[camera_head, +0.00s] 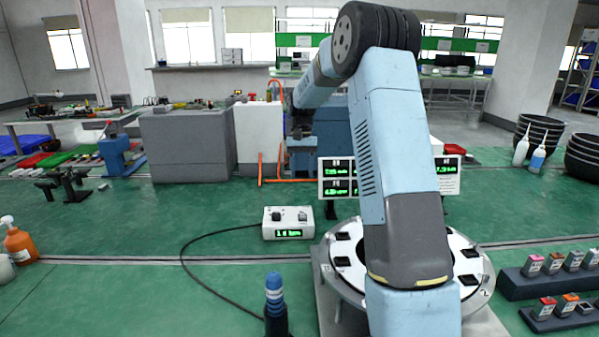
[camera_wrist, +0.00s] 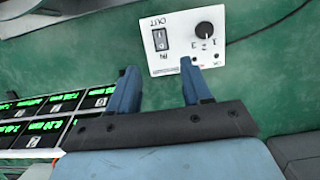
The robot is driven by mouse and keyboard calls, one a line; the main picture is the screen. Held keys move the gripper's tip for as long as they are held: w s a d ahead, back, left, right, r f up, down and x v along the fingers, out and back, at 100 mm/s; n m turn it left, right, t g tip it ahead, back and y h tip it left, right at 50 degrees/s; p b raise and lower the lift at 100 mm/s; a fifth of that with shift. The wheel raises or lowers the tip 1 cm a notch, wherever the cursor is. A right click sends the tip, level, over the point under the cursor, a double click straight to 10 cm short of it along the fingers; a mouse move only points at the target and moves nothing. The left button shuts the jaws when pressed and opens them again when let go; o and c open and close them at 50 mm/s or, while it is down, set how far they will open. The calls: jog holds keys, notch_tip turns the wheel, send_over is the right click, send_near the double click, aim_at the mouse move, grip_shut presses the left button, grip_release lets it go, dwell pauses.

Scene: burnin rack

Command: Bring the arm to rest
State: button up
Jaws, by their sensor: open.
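My light-blue arm rises through the right of the middle in the head view, bends at a high dark elbow and reaches away to the left. My gripper (camera_wrist: 158,76) shows at close range in the wrist view. Its two blue fingers are apart with nothing between them. In the head view the arm's dark far end (camera_head: 299,130) hangs above the floor area, and its fingers are too small to make out. In the wrist view, a white control box (camera_wrist: 183,40) with a knob and a switch lies beyond the fingertips; I cannot tell the gap.
The control box (camera_head: 289,222) has a black cable. Green-lit display panels (camera_head: 337,190) stand behind a round white plate (camera_head: 343,247) with black sockets, partly hidden by my arm. Racks of small modules (camera_head: 535,283) sit at right. A blue-topped post (camera_head: 275,295) stands in front.

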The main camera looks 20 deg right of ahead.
jog(key=s+a+r+n+t+h, duration=0.1)
jog(key=s+a+r+t, duration=0.1)
jog(key=s+r, duration=0.65)
jog(key=s+a+r+n+t, duration=0.1)
jog(key=s+a+r+t, duration=0.15)
jog(key=s+r, duration=0.6)
jog(key=s+a+f+t, duration=0.1)
jog(key=s+f+t, duration=0.1)
jog(key=s, duration=0.9)
jog(key=s+f+n+t, duration=0.1)
jog(key=s+t, duration=0.1)
jog(key=s, duration=1)
jog(key=shift+a+f, duration=0.35)
